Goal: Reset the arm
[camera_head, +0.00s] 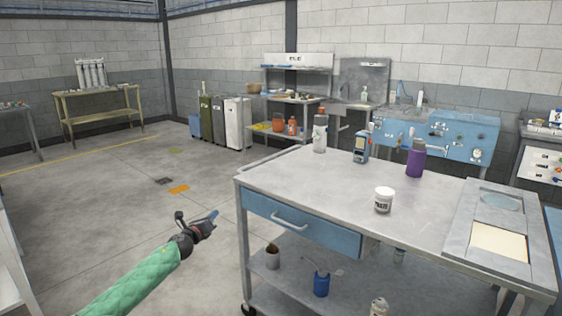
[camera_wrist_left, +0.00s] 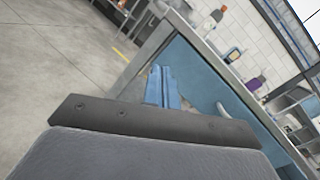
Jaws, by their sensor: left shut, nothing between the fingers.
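My left arm comes in from the lower left in a green quilted sleeve. My left gripper (camera_head: 213,217) is shut and empty, in the air left of the workbench cart. Its blue fingertips (camera_wrist_left: 163,88) lie together in the left wrist view, in front of the cart's blue drawer (camera_wrist_left: 200,75). They look apart from the drawer in the head view. My right gripper is not in view.
The grey cart (camera_head: 300,180) carries a white jar (camera_head: 383,200), a purple bottle (camera_head: 415,158), a blue device (camera_head: 361,145) and a white bottle (camera_head: 320,133). Its drawer has a handle (camera_head: 289,222). The floor (camera_head: 110,205) left of the cart is clear.

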